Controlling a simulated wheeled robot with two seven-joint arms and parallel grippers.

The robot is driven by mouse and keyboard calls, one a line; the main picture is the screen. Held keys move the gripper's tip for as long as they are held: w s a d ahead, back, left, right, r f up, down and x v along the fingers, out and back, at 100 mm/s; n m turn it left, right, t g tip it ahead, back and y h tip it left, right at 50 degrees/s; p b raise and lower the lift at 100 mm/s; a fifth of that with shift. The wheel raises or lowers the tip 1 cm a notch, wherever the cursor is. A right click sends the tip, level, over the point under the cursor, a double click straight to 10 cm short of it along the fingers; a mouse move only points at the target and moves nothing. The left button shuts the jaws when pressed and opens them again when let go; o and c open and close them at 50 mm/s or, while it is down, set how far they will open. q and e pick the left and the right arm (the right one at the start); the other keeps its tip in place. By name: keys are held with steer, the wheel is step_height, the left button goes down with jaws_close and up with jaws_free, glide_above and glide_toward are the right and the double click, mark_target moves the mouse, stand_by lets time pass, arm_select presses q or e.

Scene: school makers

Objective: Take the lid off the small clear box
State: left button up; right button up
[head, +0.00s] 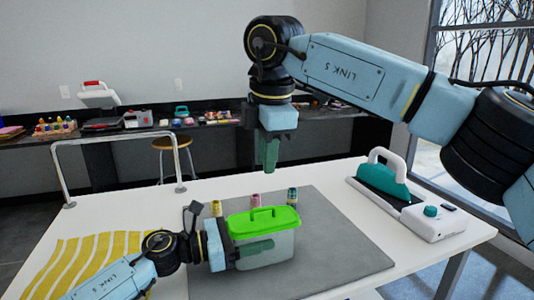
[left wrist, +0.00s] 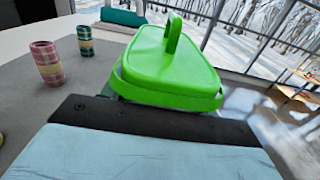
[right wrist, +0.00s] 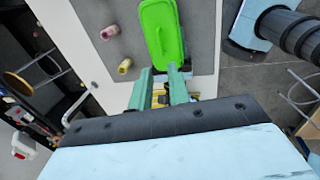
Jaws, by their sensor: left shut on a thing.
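The small clear box (head: 280,250) stands upright on the grey mat, with its bright green lid (head: 263,222) on top. The lid has a raised handle and also shows in the left wrist view (left wrist: 165,70) and in the right wrist view (right wrist: 160,32). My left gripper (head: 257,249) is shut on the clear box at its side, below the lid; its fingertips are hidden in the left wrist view. My right gripper (head: 269,158) hangs pointing down above the lid, apart from it. In the right wrist view its two green fingers (right wrist: 159,88) stand apart with nothing between them.
Several small patterned rolls, one pink (head: 255,199) and one green (head: 292,195), stand behind the box on the mat (head: 345,245). A white-and-teal machine (head: 400,200) stands at the right. Yellow striped cloth (head: 85,260) lies at the left. A metal rail (head: 120,137) rises at the back left.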

mark_target(263, 209)
steer(key=f, duration=0.4)
steer(key=w+f, duration=0.1)
steer(key=f, duration=0.2)
steer(key=w+f, duration=0.1)
steer(key=f, duration=0.3)
steer(key=shift+w+a+f, duration=0.1)
steer(key=shift+a+f, duration=0.25)
steer(key=shift+c, duration=0.4)
jaws_close()
steer(key=shift+r, duration=0.35)
steer(key=shift+r, duration=0.9)
steer(key=shift+r, duration=0.15)
steer(key=shift+r, duration=1.9)
arm_select(q)
steer(key=o, duration=1.5)
steer(key=shift+c, duration=0.2)
